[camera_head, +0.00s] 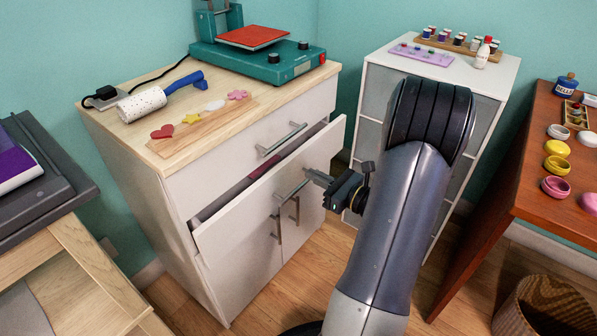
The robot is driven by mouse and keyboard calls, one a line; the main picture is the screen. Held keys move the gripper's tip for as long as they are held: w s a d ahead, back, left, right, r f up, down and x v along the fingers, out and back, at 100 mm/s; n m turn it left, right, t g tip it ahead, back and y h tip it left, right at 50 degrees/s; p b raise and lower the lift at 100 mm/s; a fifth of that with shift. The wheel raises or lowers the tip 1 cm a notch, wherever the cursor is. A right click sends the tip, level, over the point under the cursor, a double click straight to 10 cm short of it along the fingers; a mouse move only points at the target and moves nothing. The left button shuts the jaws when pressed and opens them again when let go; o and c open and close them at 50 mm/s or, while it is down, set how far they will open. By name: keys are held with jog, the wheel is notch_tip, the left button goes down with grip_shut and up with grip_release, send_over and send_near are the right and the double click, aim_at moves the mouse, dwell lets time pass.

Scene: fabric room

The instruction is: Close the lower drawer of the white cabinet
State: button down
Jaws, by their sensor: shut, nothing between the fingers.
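The white cabinet (184,262) with a wooden top stands at left centre. Its lower drawer (238,219) is pulled partly out, with a dark gap and something reddish showing behind its front edge. The upper drawer (228,165) above it is shut. The lower drawer's bar handle (291,190) is on its front face. My gripper (316,177) is shut and empty, close to the right end of that handle. I cannot tell whether it touches the handle or the drawer front.
Two doors with handles (276,226) are below the drawer. A second white cabinet (372,78) stands behind my arm. A red-brown table (540,135) is at right, above a wicker basket (540,308). A wooden table (75,250) is at left. Open floor lies in front of the cabinet.

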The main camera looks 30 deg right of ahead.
aim_at(289, 163)
jog(key=shift+b+x, duration=0.75)
jog(key=shift+x, duration=2.05)
